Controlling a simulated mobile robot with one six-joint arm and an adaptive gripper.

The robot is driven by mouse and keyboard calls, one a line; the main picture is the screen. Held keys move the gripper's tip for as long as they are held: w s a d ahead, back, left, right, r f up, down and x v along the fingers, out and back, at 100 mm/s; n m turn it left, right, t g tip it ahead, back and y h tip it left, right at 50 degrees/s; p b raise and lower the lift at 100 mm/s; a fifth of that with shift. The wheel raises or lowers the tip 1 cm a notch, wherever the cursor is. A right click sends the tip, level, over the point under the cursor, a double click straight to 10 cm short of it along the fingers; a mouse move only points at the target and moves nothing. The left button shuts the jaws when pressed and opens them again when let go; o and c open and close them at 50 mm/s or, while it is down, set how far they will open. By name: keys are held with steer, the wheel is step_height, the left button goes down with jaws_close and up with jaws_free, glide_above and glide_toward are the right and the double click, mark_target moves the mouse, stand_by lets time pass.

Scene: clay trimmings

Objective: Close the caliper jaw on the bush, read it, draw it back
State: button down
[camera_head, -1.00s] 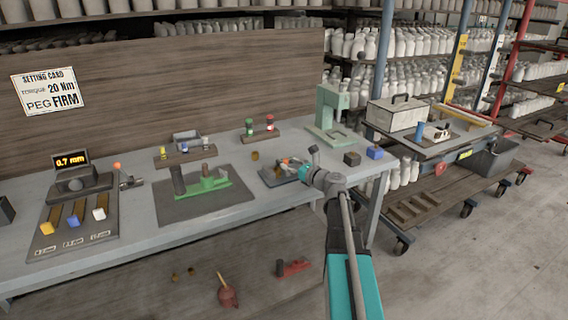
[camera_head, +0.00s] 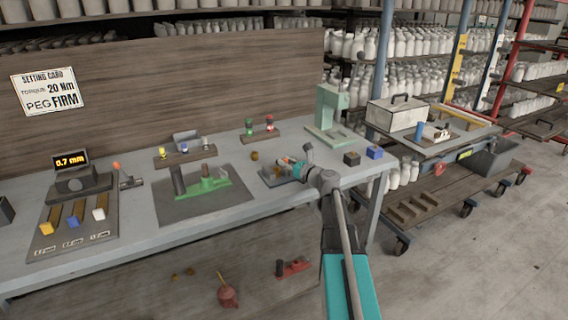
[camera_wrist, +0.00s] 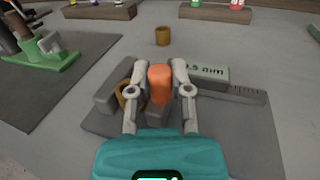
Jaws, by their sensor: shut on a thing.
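The caliper lies on a dark plate (camera_wrist: 240,145) on the bench, with a grey jaw block (camera_wrist: 105,98) at left and a ruled bar (camera_wrist: 246,92) to the right. The brass bush (camera_wrist: 122,93) is a ring just right of that block, partly behind my left finger. My gripper (camera_wrist: 160,75) is shut on the orange knob (camera_wrist: 159,86), one finger on each side; it also shows in the head view (camera_head: 294,164). The green readout (camera_wrist: 206,74) ends in ".5 mm"; its first digit is partly covered. Whether the moving jaw touches the bush is hidden.
Another brass ring (camera_wrist: 162,36) stands behind the caliper. A green fixture (camera_head: 208,185) on a dark mat is to the left. A lit display (camera_head: 72,161) stands farther left. A green press (camera_head: 327,115) is behind right, and dark and blue blocks (camera_head: 374,152) sit right.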

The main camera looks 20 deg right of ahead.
steer(key=shift+w+d, duration=0.1)
steer(key=shift+d, duration=0.8)
steer(key=c, duration=0.5)
jaws_free()
steer(key=shift+c, duration=0.2)
steer(key=v, duration=1.2)
